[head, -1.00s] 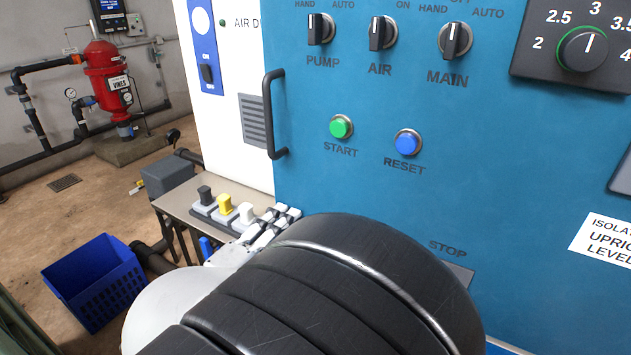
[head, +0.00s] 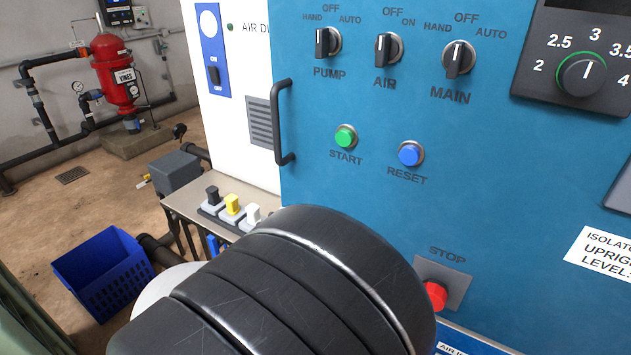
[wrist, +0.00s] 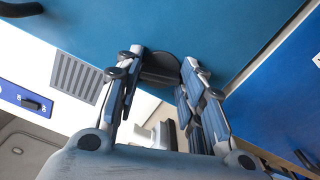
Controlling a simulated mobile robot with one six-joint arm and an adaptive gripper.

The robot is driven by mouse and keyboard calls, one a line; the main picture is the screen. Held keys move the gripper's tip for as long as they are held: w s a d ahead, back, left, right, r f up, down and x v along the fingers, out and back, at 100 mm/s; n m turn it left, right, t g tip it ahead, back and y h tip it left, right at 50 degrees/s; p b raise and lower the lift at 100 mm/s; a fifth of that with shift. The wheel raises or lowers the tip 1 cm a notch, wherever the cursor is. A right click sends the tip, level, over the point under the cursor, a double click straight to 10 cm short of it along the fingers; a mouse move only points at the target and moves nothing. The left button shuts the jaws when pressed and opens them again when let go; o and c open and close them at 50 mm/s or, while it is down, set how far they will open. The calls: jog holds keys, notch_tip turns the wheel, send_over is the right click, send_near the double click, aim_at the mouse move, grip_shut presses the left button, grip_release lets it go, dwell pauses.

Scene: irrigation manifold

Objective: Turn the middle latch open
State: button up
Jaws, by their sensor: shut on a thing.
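My gripper (wrist: 162,62) shows in the wrist view with its two jointed fingers reaching toward the blue cabinet face. The fingers are shut on a dark, rounded latch handle (wrist: 161,70) that sits between the fingertips against the blue panel. Only part of the handle shows, so I cannot tell how far it is turned or which latch in a row it is. In the head view my black arm link covers the gripper and this handle.
The blue cabinet (head: 350,210) carries selector knobs, a green start button (head: 346,137), a blue reset button (head: 411,154) and a red stop button (head: 433,296). A side shelf (head: 183,198) holds black, yellow and white switches. A blue crate (head: 104,270) stands on the floor.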

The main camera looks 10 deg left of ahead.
jog(key=shift+n+p, duration=6.45)
jog(key=shift+n, duration=0.55)
jog(key=o, duration=1)
jog(key=shift+o, duration=0.2)
jog(key=shift+s, duration=0.1)
jog(key=v, duration=1.1)
jog(key=shift+s+a, duration=0.2)
jog(key=shift+s, duration=0.15)
